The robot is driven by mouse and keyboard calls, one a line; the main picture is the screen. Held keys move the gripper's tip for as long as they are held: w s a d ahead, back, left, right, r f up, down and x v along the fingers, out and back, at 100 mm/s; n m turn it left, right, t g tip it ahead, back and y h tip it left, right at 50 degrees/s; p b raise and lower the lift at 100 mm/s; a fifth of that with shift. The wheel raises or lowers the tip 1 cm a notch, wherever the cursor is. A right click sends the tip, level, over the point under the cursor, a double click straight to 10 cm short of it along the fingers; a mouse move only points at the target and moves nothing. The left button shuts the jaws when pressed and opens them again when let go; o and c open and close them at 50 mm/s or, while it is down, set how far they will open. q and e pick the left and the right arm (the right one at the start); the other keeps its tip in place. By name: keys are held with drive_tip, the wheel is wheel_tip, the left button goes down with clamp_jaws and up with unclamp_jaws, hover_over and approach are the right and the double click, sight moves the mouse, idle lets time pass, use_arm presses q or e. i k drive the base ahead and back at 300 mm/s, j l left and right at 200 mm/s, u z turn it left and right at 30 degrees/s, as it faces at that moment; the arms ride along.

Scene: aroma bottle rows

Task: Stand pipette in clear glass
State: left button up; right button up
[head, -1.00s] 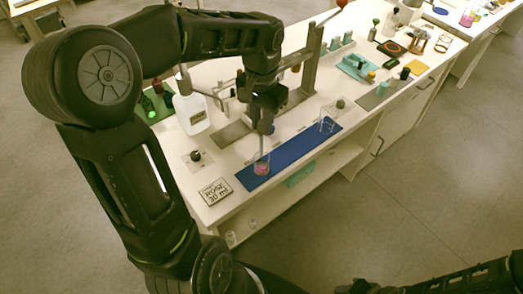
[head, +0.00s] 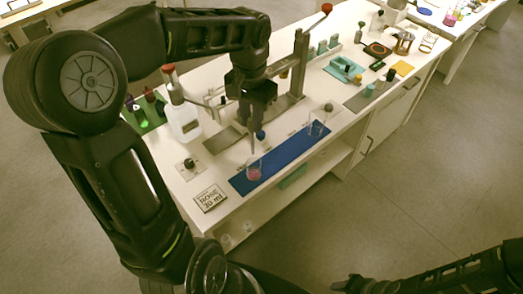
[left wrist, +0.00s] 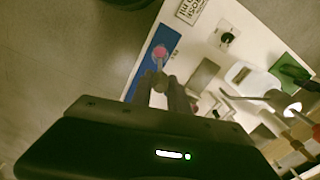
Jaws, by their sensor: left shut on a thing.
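My left gripper (head: 256,112) is shut on the pipette (head: 252,144), which hangs tip down over the near end of the blue mat. The pipette also shows between the fingers in the left wrist view (left wrist: 159,66). Just below its tip stands a small glass with pink liquid (head: 254,172); it also shows in the left wrist view (left wrist: 160,52). I cannot tell exactly whether the tip is clear of its rim. An empty clear glass (head: 317,127) stands at the mat's far end, right of my left gripper. My right gripper (head: 342,286) shows only as a dark shape at the bottom.
The blue mat (head: 285,157) lies along the table's front edge. A rose 30 ml sign (head: 210,198) lies at the near left. A white bottle (head: 184,123) and a metal stand (head: 300,65) are behind. The mat between the two glasses is clear.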

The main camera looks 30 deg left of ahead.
sight(309, 129)
drive_tip(key=i+l, duration=0.15)
drive_tip(key=i, duration=0.3)
drive_tip(key=i+l, duration=0.15)
drive_tip(key=i, duration=0.3)
